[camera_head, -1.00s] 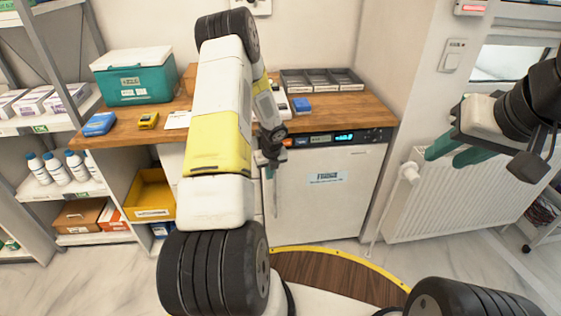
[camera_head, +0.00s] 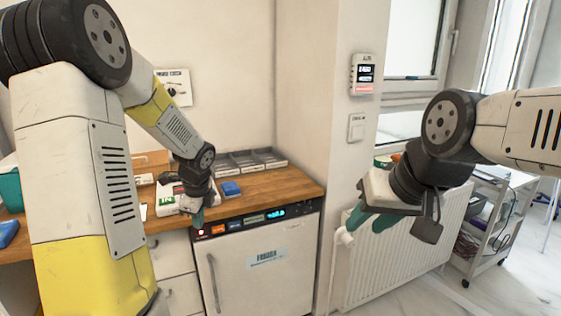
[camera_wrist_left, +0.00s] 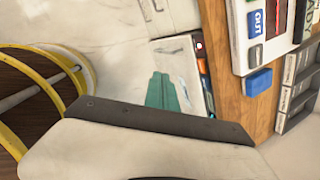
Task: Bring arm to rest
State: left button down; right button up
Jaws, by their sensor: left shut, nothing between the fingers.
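My left gripper (camera_head: 198,218) hangs at the front edge of the wooden counter, by the control panel of the white under-counter fridge. In the left wrist view its green fingers (camera_wrist_left: 166,92) are together with nothing between them. My left arm is raised and bent, filling the left of the head view and hiding part of the counter. My right gripper (camera_head: 368,222) is in front of the white radiator, its green fingers apart and empty.
Below is the fridge (camera_head: 265,275). The radiator (camera_head: 425,245) and a white trolley (camera_head: 500,215) stand right.

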pick_arm(q)
jog(key=s+d+r+n+t+h, duration=0.1)
jog(key=s+d+r+n+h, duration=0.1)
jog(key=s+d+r+n, duration=0.3)
jog(key=s+d+r+n+t+h, duration=0.2)
jog(key=s+d+r+n, duration=0.4)
jog(key=s+r+n, duration=0.5)
jog(key=s+n, duration=0.2)
jog(key=s, duration=0.5)
jog(key=shift+d+r+n, duration=0.2)
jog(key=shift+r+n, duration=0.05)
jog(key=shift+n, duration=0.15)
